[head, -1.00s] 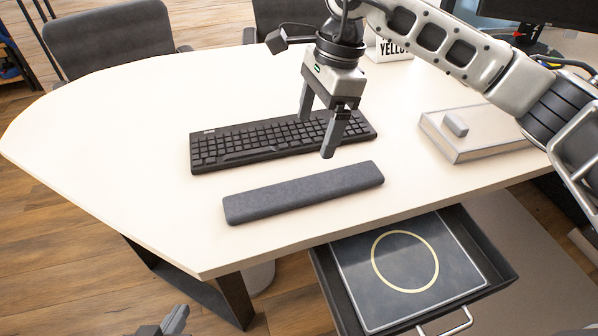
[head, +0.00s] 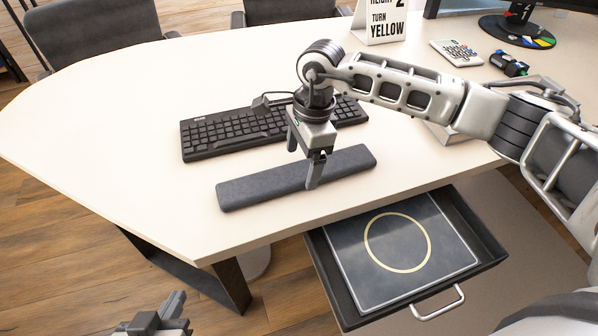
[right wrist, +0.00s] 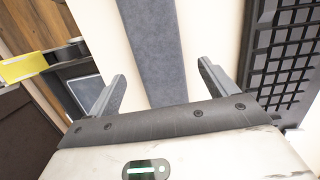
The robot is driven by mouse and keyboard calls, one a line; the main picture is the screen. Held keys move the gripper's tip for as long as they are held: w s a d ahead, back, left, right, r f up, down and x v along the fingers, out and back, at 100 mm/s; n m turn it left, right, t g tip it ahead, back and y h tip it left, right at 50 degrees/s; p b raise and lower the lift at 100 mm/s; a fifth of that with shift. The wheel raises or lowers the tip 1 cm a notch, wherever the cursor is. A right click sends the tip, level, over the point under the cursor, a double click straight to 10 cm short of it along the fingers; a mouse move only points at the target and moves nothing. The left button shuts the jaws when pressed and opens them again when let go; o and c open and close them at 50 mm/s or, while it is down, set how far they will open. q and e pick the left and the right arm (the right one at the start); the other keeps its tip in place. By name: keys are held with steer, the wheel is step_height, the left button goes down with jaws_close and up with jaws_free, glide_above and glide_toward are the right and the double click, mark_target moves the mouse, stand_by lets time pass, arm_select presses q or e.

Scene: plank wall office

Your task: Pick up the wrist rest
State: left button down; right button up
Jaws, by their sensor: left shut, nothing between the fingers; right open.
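The wrist rest (head: 250,188), a long dark grey padded bar, lies on the table in front of the keyboard. My right gripper (head: 302,168) is open over its middle, pointing down. One finger shows in front of the rest and the other towards the keyboard. In the right wrist view the wrist rest (right wrist: 152,45) runs between the open fingers of my right gripper (right wrist: 160,78), with a gap on each side. How far the fingertips reach down beside it is hard to tell. My left gripper (head: 176,302) is shut and empty at the bottom left, off the table.
A black keyboard (head: 225,133) lies just behind the rest. An open drawer (head: 478,266) holding a dark panel with a yellow ring juts out below the table's front edge. A sign (head: 380,22), a calculator (head: 457,52) and a monitor stand are farther back. The left tabletop is clear.

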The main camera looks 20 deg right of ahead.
mark_target(299, 175)
steer(key=shift+a+f, duration=0.25)
steer(key=shift+f, duration=1)
steer(key=c, duration=1.2)
steer(key=shift+r, duration=0.1)
